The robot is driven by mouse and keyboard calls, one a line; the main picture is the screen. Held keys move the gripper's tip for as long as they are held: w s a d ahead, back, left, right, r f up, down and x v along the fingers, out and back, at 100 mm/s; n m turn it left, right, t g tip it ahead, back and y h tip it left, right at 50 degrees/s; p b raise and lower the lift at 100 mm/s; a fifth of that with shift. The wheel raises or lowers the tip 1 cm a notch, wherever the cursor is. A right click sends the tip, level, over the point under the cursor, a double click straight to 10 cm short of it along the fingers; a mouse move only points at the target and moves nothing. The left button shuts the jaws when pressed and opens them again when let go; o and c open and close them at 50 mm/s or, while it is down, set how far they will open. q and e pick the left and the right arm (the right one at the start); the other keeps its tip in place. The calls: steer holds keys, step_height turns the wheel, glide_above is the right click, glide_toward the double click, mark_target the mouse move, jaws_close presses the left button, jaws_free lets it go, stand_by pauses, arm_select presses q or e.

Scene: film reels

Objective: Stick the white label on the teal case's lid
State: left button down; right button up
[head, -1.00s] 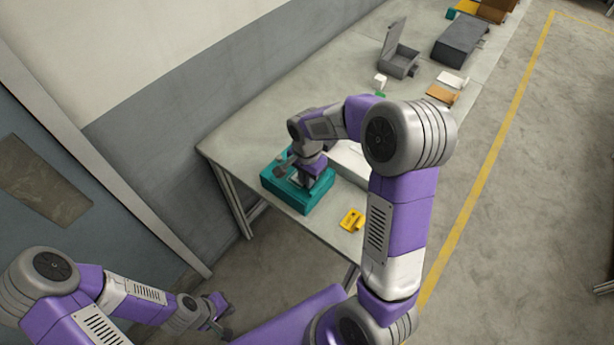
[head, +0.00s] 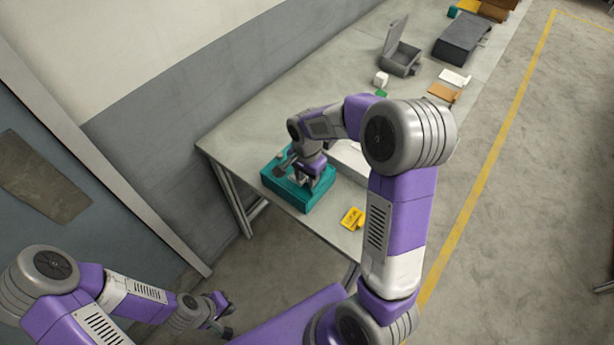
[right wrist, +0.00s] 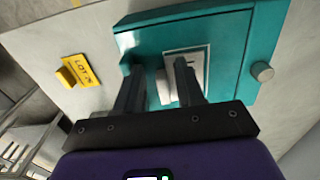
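The teal case (head: 318,197) lies shut at the near end of the table. It fills the upper part of the right wrist view (right wrist: 225,32), with a round grey knob at its right side. The white label (right wrist: 198,58) lies on the lid, partly hidden by a finger, and appears flat there. A small pale tab (right wrist: 163,87) stands between the fingers of my right gripper (right wrist: 158,85). A gap shows between tab and left finger, so the gripper looks open around it. In the head view my right gripper (head: 299,180) is over the lid. My left gripper (head: 225,315) is open and empty, away from the table.
Farther along are a white block (head: 381,79), an open grey box (head: 402,58), a dark grey case (head: 461,40), and white (head: 453,79) and brown (head: 442,93) labels.

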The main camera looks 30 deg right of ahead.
steer(key=shift+s, duration=0.15)
step_height(320, 180, up, 8)
steer(key=p, duration=0.1)
steer(key=shift+f, duration=0.2)
